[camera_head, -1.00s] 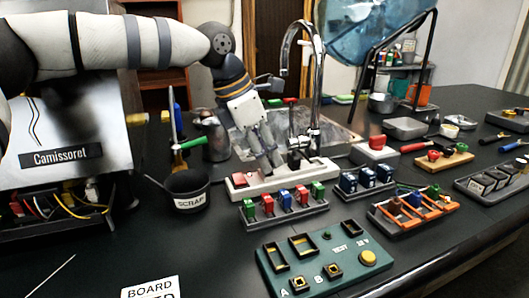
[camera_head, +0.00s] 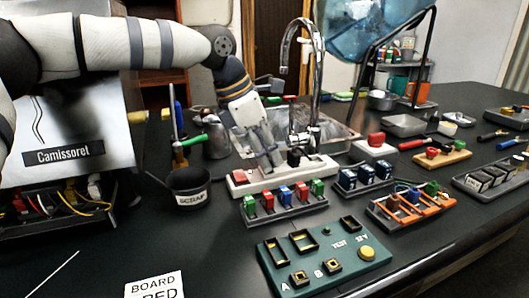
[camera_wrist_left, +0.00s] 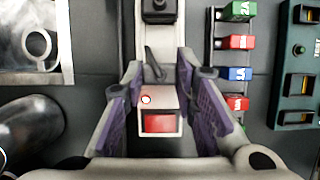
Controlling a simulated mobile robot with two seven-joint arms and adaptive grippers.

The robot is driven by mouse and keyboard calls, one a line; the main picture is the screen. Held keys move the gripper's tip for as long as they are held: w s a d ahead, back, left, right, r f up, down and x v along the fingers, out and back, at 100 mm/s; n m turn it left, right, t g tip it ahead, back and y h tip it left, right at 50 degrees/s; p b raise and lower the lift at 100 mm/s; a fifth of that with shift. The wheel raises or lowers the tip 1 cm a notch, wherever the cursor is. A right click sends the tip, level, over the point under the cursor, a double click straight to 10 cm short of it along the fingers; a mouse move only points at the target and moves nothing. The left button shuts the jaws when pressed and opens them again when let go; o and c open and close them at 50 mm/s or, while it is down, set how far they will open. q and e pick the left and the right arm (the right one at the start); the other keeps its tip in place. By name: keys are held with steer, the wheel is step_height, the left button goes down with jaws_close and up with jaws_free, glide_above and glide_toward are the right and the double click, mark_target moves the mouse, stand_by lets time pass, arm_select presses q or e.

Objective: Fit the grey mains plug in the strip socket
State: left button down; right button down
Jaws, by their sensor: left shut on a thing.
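The white strip socket (camera_head: 318,168) lies behind the colored fuse rack, with a red switch (camera_wrist_left: 160,122) at its left end and a black plug-like block (camera_head: 294,157) toward its right. My left gripper (camera_head: 273,162) reaches down over the strip between them. In the left wrist view its purple-padded fingers (camera_wrist_left: 160,72) flank a pale grey piece, which I take as the grey mains plug (camera_wrist_left: 168,76), with a dark cord-like bit beside it. The fingers hide much of the plug. I cannot tell whether it is seated in the strip. My right gripper is out of view.
A fuse rack (camera_head: 287,212) and a green test board (camera_head: 318,283) stand in front of the strip. The tap (camera_head: 315,90) and sink are close behind. A black scrap cup (camera_head: 186,185) stands left.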

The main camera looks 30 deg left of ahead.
arm_select(q)
steer(key=c, duration=1.2)
jaws_free()
steer(key=shift+r, duration=0.1)
steer(key=v, duration=1.2)
